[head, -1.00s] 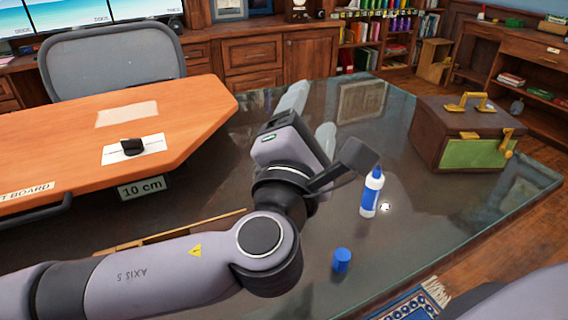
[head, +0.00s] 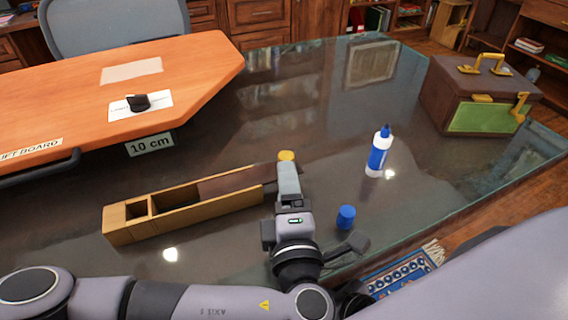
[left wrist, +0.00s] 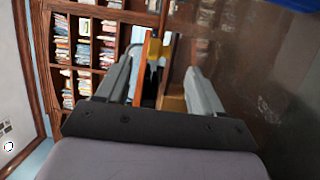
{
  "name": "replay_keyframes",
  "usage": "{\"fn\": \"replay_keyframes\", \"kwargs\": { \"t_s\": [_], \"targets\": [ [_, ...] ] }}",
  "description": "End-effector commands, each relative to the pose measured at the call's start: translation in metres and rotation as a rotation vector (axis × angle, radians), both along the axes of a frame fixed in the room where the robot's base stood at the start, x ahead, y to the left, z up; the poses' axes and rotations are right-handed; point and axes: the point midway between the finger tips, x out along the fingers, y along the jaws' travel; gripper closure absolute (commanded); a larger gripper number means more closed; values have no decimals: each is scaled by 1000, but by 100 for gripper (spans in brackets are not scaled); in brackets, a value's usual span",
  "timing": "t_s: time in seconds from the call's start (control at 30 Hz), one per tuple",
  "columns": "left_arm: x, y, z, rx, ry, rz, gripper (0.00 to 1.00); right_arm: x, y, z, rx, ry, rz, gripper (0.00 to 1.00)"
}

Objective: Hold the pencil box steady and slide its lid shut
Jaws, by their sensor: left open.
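The wooden pencil box (head: 195,215) lies on the glass table in the head view, with open compartments at its left end. Its dark brown lid (head: 238,180) sticks out past the box's right end, with a yellow knob (head: 286,156) at the far tip. My left gripper (head: 289,178) is at the right end, close to the lid and knob. In the left wrist view its fingers (left wrist: 160,92) are apart, with wooden parts and the yellow knob (left wrist: 154,50) showing between them. I cannot tell whether they touch. My right gripper is not in view.
A white and blue bottle (head: 379,153) and a blue cylinder (head: 346,217) stand right of my left gripper. An orange board (head: 185,80) is at the left, a brown and green case (head: 460,100) at the right. The glass behind the box is mostly clear.

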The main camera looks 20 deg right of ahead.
Motion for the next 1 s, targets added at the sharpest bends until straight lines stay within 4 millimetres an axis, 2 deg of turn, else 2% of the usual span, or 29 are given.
{"fn": "replay_keyframes", "kwargs": {
  "t_s": [0.1,0.4,0.63,0.93,0.97,1.0],
  "targets": [
    [23,-7,1,-1,-1,3,33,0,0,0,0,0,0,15],
    [63,-21,0,-2,1,1,33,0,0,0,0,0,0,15],
    [75,-25,0,-3,1,-1,33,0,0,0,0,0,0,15],
    [77,-26,0,-3,2,-2,33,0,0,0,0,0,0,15],
    [77,-26,0,-3,2,-2,40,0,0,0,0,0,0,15],
    [77,-26,0,-3,2,-2,52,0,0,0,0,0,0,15]
  ]
}}
